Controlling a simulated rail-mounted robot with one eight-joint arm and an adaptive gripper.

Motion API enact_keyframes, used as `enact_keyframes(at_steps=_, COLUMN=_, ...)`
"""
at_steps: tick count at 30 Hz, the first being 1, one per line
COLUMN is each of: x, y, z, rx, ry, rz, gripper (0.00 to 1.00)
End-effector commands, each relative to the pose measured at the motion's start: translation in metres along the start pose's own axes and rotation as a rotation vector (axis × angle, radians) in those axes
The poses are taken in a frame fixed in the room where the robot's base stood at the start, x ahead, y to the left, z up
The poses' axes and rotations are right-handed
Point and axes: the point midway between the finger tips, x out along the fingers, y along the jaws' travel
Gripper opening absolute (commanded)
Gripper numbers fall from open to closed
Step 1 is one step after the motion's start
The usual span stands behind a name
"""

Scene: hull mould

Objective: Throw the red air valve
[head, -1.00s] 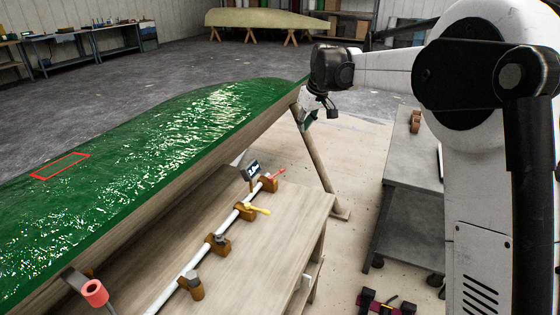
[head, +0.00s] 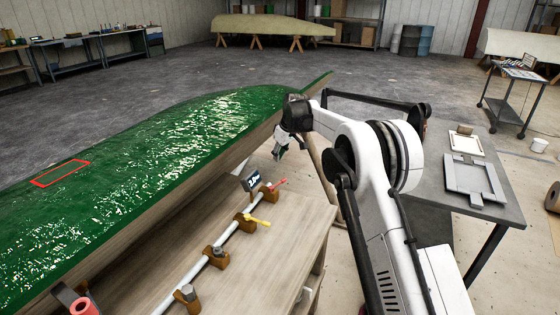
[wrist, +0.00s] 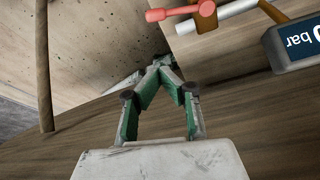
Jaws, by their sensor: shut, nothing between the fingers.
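The red air valve (head: 276,184) has a red lever and sits at the far end of a white pipe (head: 231,231) on the wooden bench. In the wrist view the red valve (wrist: 181,13) shows at the top, its lever pointing left. My gripper (head: 280,152) is above and beyond the valve, beside the green hull mould (head: 150,140). In the wrist view the green-sided fingers of my gripper (wrist: 160,64) meet at the tips with nothing between them. They are apart from the valve, which lies beyond and slightly right of them.
A digital bar gauge (head: 254,180) stands beside the red valve and also shows in the wrist view (wrist: 297,43). A yellow valve (head: 255,221) is nearer on the same pipe. The bench top (head: 290,228) is clear right of the pipe. A grey table (head: 490,200) stands at right.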

Motion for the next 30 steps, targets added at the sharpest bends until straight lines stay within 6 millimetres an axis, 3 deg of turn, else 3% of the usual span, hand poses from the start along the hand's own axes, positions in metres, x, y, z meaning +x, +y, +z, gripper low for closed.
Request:
enact_keyframes(at_steps=6, x=0.04, y=0.0, z=0.0, rx=0.0, ry=0.0, rz=0.0, gripper=0.0)
enact_keyframes(at_steps=16, x=0.085, y=-0.001, z=0.0, rx=0.0, ry=0.0, rz=0.0, gripper=0.0)
enact_keyframes(at_steps=30, x=0.069, y=0.0, z=0.035, rx=0.001, ry=0.0, rz=0.0, gripper=0.0)
